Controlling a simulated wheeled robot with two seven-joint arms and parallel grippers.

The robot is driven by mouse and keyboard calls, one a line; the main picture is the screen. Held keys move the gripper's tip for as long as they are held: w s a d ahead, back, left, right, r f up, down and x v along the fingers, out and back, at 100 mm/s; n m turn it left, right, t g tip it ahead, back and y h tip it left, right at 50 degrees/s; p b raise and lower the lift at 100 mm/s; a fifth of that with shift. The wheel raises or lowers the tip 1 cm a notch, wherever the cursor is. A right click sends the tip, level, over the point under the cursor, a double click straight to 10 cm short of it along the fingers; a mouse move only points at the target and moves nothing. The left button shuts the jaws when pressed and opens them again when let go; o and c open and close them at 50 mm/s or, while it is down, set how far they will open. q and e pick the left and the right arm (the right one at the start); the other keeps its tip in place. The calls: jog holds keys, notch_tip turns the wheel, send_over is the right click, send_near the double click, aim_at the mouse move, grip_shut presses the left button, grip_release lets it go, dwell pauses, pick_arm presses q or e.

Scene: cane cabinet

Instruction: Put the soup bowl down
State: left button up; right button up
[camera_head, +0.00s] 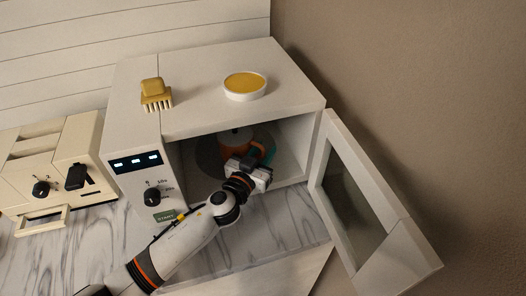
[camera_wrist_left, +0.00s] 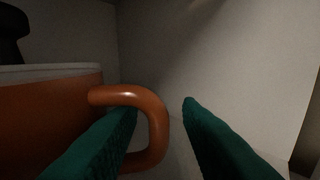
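The soup bowl appears to be the orange vessel (camera_head: 231,140) inside the open microwave, mostly hidden behind my left gripper (camera_head: 262,154). In the left wrist view, its orange side (camera_wrist_left: 45,115) has a pale rim or lid with a dark knob above it, and a looped orange handle (camera_wrist_left: 158,125). My left gripper (camera_wrist_left: 160,120) has teal fingers spread apart around the outer bar of the handle. One finger reaches into the loop; the other is outside, with a visible gap. The bowl seems to rest on the microwave floor, but its underside is hidden. My right gripper is not in view.
The white microwave (camera_head: 205,125) has its door (camera_head: 390,268) swung open to the right. A brush (camera_head: 155,93) and a round dish with yellow contents (camera_head: 245,84) sit on top. A cream appliance (camera_head: 45,165) stands to the left on the marble counter (camera_head: 60,250).

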pick_arm(q)
jog(key=shift+r, duration=0.25)
jog(key=v, duration=0.3)
jog(key=b+v, duration=0.1)
jog(key=v, duration=0.6)
jog(key=shift+s+a+f+b, duration=0.15)
jog(key=shift+s+f+b, duration=0.1)
jog(key=shift+s+b, duration=0.05)
jog(key=shift+s+a+r, duration=0.15)
jog(key=shift+s+a, duration=0.15)
jog(key=shift+s, duration=0.3)
